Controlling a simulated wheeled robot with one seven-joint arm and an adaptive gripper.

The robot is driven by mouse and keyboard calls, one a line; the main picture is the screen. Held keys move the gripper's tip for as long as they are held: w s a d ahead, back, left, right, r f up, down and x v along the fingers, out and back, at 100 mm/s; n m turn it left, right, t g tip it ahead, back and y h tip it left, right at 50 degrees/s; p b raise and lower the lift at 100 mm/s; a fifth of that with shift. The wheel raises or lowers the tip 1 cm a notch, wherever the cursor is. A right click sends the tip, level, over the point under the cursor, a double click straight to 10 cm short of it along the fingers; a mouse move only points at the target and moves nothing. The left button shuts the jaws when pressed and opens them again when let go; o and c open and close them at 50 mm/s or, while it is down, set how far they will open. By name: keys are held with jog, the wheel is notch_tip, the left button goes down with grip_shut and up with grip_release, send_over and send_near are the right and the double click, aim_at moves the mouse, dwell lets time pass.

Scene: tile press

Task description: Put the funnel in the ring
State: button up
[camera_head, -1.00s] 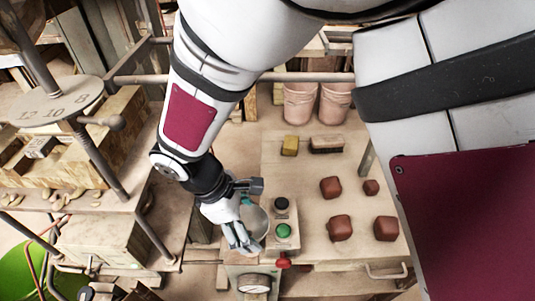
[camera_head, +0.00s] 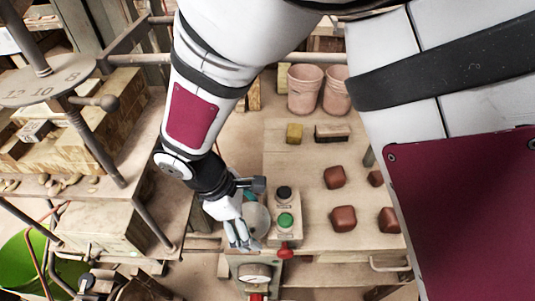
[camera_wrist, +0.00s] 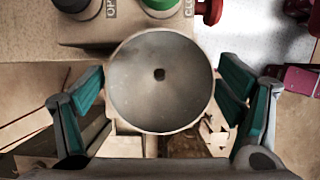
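The funnel (camera_wrist: 135,92) is a round grey bowl with a small dark hole, seen from above in the wrist view. Its rim meets the teal pads of my gripper (camera_wrist: 160,88) on the left and right, and my gripper looks shut on it. In the head view the pale funnel (camera_head: 260,222) shows beside my gripper (camera_head: 242,234), just left of the button box. The ring cannot be made out; the funnel and hand hide what lies below.
The button box (camera_head: 285,236) with a black, a green and a red button stands close at the right. A gauge (camera_head: 254,272) is in front. Several red-brown blocks (camera_head: 342,218) lie on the table. Pots (camera_head: 303,90) stand behind.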

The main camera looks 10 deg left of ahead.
dwell(0.3)
notch_tip(320, 180, up, 10)
dwell(0.5)
